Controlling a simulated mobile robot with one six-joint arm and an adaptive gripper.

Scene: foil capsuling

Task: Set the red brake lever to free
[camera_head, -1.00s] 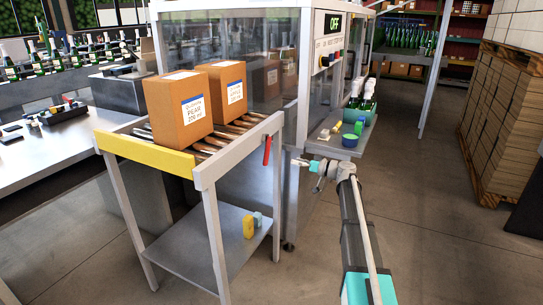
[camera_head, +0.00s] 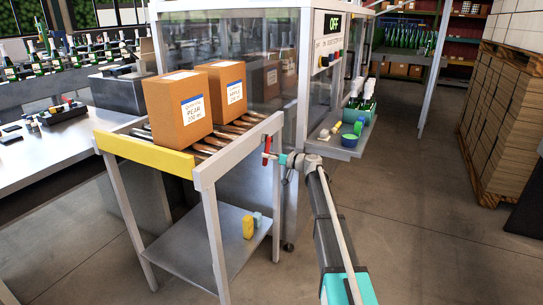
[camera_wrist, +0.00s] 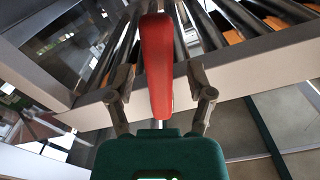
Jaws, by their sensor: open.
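The red brake lever (camera_head: 266,148) is on the right side rail of the roller stand, hanging roughly upright. In the wrist view the lever (camera_wrist: 156,62) stands between my two fingers, with a visible gap on each side. My gripper (camera_head: 273,157) is at the lever, coming from the right. In the wrist view my gripper (camera_wrist: 159,88) is open, with one finger on each side of the lever. The lever's lower end is close to the green gripper body; I cannot tell if they touch.
Two cardboard boxes (camera_head: 179,111) sit on the rollers of the stand. A yellow bar (camera_head: 143,154) crosses its front end. The capsuling machine (camera_head: 307,80) stands behind, with a small shelf (camera_head: 336,149) of items. The floor at right is clear up to a pallet of cartons (camera_head: 497,115).

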